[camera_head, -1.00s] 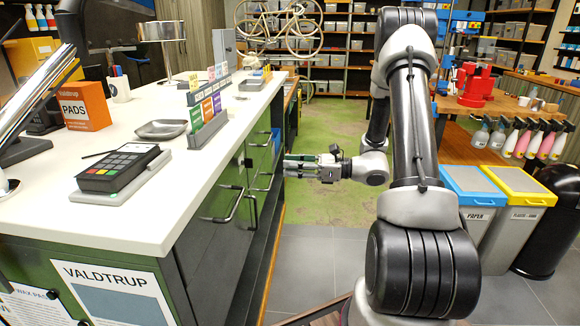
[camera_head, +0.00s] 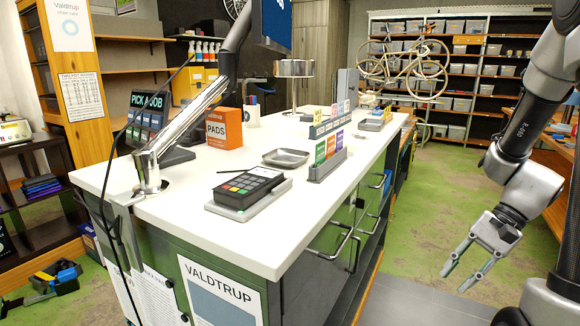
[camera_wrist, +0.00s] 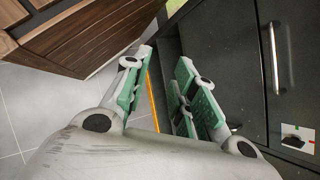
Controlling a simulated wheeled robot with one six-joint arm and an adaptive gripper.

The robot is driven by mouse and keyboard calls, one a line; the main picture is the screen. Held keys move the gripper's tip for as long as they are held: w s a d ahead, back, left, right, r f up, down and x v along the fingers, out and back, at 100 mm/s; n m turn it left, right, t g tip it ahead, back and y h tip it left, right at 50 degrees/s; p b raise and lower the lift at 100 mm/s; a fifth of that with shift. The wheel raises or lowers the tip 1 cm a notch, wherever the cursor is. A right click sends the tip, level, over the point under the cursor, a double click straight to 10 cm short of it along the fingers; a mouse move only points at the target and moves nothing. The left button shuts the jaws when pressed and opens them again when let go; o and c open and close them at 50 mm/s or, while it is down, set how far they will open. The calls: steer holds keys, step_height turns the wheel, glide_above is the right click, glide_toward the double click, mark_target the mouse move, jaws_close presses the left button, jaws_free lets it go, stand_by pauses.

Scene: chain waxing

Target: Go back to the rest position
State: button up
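My gripper (camera_head: 466,270) hangs at the right in the head view, its fingers apart and pointing down and left. It is open and empty, over the floor to the right of the counter and apart from it. In the wrist view the two green-padded fingers of my gripper (camera_wrist: 160,95) are spread, with nothing between them. My arm shows folded at the right edge of the head view, partly cut off.
The white counter (camera_head: 160,210) carries a card terminal (camera_head: 249,187), a metal tray (camera_head: 286,158) and an orange PADS box (camera_head: 224,128). Its dark drawer front with a handle (camera_wrist: 274,58) is close in the wrist view. Green floor (camera_head: 440,200) lies clear behind my gripper.

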steer(key=s+r+n+t+h, duration=0.3)
steer(key=r+n, duration=0.2)
steer(key=r, duration=0.3)
steer(key=s+d+r+n+t+h, duration=0.1)
steer(key=s+r+n+t+h, duration=0.2)
steer(key=r, duration=0.5)
steer(key=shift+r+n+h, duration=0.2)
steer(key=shift+n+h, duration=0.6)
steer(key=shift+n, duration=0.3)
